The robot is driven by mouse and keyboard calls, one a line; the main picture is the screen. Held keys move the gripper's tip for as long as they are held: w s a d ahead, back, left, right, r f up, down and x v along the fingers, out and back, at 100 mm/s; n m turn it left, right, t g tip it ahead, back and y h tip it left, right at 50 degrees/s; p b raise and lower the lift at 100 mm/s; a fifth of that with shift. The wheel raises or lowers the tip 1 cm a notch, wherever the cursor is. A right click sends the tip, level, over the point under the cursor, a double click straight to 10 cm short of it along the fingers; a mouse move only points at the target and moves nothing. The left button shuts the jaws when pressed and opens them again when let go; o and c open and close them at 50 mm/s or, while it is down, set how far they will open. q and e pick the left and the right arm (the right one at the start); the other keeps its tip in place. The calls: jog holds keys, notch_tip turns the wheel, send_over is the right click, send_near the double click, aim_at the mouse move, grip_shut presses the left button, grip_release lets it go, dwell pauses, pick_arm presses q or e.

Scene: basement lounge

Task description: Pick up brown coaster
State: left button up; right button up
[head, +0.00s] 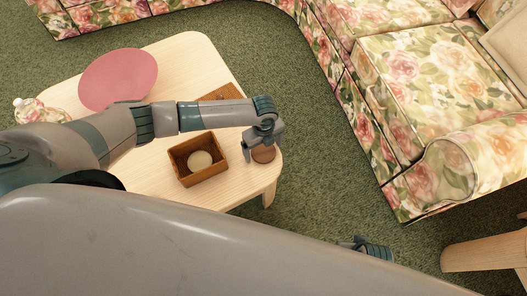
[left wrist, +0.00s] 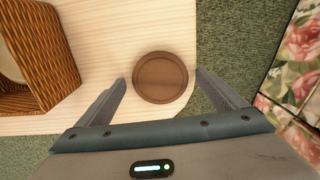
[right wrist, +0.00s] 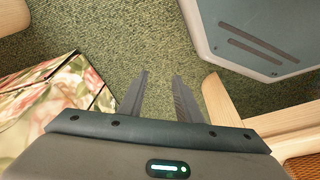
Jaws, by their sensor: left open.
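The brown coaster (head: 263,154) is a round disc lying flat near the right corner of the light wood table (head: 190,55). In the left wrist view the coaster (left wrist: 160,77) lies between and just beyond the fingertips of my left gripper (left wrist: 161,80). The left gripper (head: 258,146) is open and empty, above the coaster, and partly covers it in the head view. My right gripper (right wrist: 162,78) is open and empty over the green carpet, low and away from the table top.
A wicker basket (head: 186,178) with a pale round thing inside stands left of the coaster. A pink round mat (head: 118,80) and a floral-patterned item (head: 40,113) are farther left. Another brown item (head: 222,92) is partly behind my arm. A floral sofa (head: 420,80) stands right, past carpet.

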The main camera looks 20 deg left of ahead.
aim_at(264, 154)
jog(key=shift+s+f, duration=0.1)
jog(key=shift+s, duration=0.25)
pick_arm(q)
jog(key=c, duration=1.1)
jog(key=shift+r, duration=0.65)
jog(key=r, duration=0.3)
jog(key=shift+s+d+r+p, duration=0.15)
jog(key=shift+s+d+p, duration=0.15)
jog(key=shift+s, duration=0.05)
jog(key=s+d+r, duration=0.2)
jog(key=s, duration=0.1)
jog(key=s+d+r, duration=0.2)
jog(key=s, duration=0.1)
jog(key=s+d+r+p, duration=0.1)
jog(key=s+d+r, duration=0.1)
jog(key=s, duration=0.1)
jog(key=shift+r, duration=0.2)
pick_arm(e)
jog(key=x, duration=0.4)
jog(key=shift+s+d, duration=0.1)
jog(key=shift+d, duration=0.1)
jog(key=shift+s+f, duration=0.1)
jog(key=shift+s, duration=0.4)
